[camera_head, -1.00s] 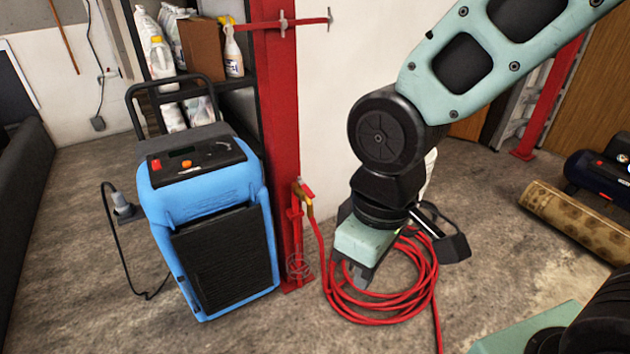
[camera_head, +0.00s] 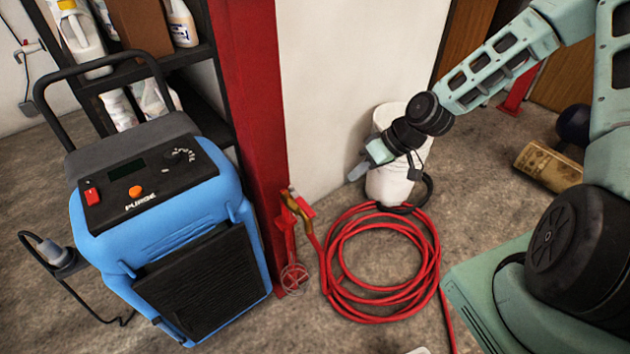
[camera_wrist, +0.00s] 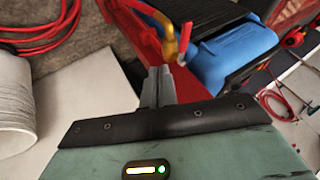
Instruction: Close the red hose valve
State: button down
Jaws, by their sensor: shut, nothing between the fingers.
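The hose valve is a brass tap with a small red lever (camera_head: 303,206), standing low beside the red post. The lever also shows in the wrist view (camera_wrist: 185,39), just beyond the fingertips. The red hose (camera_head: 340,262) runs from the tap to a coil on the floor. My gripper (camera_head: 354,173) is shut and empty, pointing left in front of the white bucket. It is right of the valve and looks apart from it. The wrist view shows the two fingers together (camera_wrist: 158,74). The lever's exact angle is hard to tell.
A blue machine (camera_head: 170,235) with a black handle stands left of the red post (camera_head: 250,120). A white bucket (camera_head: 391,184) stands behind the coil. A shelf with bottles (camera_head: 80,40) is at the back left.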

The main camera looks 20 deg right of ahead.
aim_at(301, 201)
jog(key=w+a+f+p, duration=0.1)
jog(key=w+a+f, duration=0.1)
jog(key=a+f, duration=0.6)
jog(key=shift+a, duration=0.55)
jog(key=shift+a, duration=0.1)
